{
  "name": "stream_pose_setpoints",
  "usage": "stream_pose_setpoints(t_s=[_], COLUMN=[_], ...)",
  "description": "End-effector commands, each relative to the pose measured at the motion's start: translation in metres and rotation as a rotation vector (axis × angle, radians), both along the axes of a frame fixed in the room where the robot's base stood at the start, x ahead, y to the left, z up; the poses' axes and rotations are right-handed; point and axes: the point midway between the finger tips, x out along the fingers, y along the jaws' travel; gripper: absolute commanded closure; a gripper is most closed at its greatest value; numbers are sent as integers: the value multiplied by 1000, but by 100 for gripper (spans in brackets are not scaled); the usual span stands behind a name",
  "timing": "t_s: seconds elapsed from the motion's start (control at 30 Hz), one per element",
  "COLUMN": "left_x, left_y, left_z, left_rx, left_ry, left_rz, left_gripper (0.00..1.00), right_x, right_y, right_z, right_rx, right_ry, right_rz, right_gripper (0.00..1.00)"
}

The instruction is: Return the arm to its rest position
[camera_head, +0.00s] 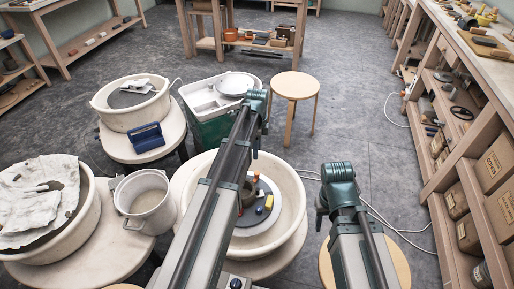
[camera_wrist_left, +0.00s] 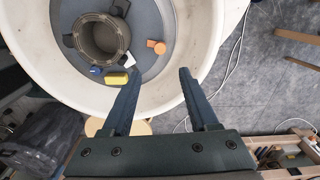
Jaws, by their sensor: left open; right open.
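My left gripper (camera_head: 256,150) is at the end of the long arm reaching over the middle pottery wheel in the head view. In the left wrist view its two dark fingers (camera_wrist_left: 159,74) are spread, with nothing between them. Below them lies the grey wheel head (camera_wrist_left: 150,28) with a brown round pot (camera_wrist_left: 101,38) on it, and yellow (camera_wrist_left: 116,79), blue (camera_wrist_left: 96,71) and orange (camera_wrist_left: 156,46) blocks around the pot. My right gripper (camera_head: 321,212) is at the lower right in the head view, apart from the wheel, over a round wooden stool top; its fingers are mostly hidden.
A white bucket (camera_head: 145,199) and a cloth-covered basin (camera_head: 96,215) stand at left. Behind are another wheel basin (camera_head: 131,108), a blue item (camera_head: 147,137), a green crate (camera_head: 211,132) and a wooden stool (camera_head: 295,86). Shelves (camera_head: 460,150) line the right; cables (camera_head: 395,227) cross open floor.

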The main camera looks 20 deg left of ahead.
Motion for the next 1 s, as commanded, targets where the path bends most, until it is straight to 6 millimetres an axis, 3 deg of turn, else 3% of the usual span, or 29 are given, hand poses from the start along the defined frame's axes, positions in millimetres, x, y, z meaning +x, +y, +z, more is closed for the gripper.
stream_pose_setpoints(t_s=[0.4, 0.53, 0.67, 0.8, 1.0], left_x=[0, -9, -39, -84, -149], left_y=[0, -11, -44, -86, -134], left_z=[0, 7, 26, 51, 84], left_rx=[0, 3, 14, 37, 71], left_ry=[0, 2, 8, 11, 3], left_rz=[0, 32, 157, 362, 664], left_gripper=[40, 40, 40, 40, 40], right_x=[0, 0, 0, 0, 0], right_y=[0, 0, 0, 0, 0], right_z=[0, 7, 26, 51, 84], right_rx=[0, 0, 0, 0, 0], right_ry=[0, 0, 0, 0, 0], right_rz=[0, 0, 0, 0, -1], right_gripper=[50, 50, 50, 50, 50])
